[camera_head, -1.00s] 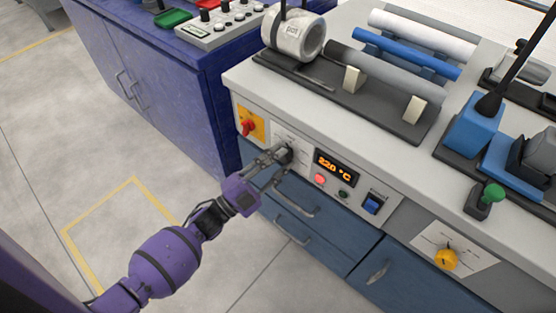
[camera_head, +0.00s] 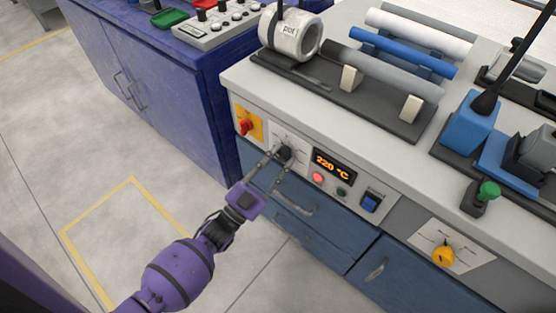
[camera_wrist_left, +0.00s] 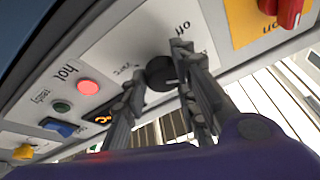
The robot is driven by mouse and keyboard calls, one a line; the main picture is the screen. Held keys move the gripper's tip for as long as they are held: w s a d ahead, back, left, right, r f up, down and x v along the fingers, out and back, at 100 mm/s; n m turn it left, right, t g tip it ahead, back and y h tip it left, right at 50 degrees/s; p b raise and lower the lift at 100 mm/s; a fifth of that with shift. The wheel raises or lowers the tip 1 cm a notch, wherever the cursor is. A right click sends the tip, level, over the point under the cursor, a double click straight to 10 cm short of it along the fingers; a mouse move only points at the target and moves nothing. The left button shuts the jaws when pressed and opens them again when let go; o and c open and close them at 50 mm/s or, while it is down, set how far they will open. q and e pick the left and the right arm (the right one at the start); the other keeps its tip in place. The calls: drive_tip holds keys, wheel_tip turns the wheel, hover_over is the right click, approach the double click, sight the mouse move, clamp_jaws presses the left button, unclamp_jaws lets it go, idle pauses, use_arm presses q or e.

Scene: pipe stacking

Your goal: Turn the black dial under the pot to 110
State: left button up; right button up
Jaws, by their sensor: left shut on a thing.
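The black dial (camera_head: 283,153) is on the white front panel of the bench, below the pot (camera_head: 290,36), a white cylinder lying at the left end of a dark stand. My left gripper (camera_head: 273,156) reaches the panel from below and is shut on the dial, one finger at each side. In the left wrist view the dial (camera_wrist_left: 160,74) sits between the two grey fingertips (camera_wrist_left: 158,66). The dial's pointer and the small scale marks cannot be read. The orange display (camera_head: 333,164) beside it reads 220 °C. My right gripper is not in view.
A red switch on a yellow plate (camera_head: 248,124) is left of the dial. A red lamp (camera_head: 318,177), a small green button (camera_head: 342,191) and a blue switch (camera_head: 370,202) are to the right. A drawer handle (camera_head: 296,207) protrudes below. Pipes (camera_head: 420,24) lie on the bench.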

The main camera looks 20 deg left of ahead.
use_arm(q)
drive_tip(key=shift+s+d+f, duration=0.25)
drive_tip(key=shift+d+f, duration=0.05)
drive_tip(key=shift+f, duration=0.15)
drive_tip(key=o, duration=1)
drive_tip(key=shift+r, duration=0.1)
drive_tip(key=shift+w+r, duration=0.1)
drive_tip(key=v, duration=1.2)
drive_tip(key=shift+a, duration=0.1)
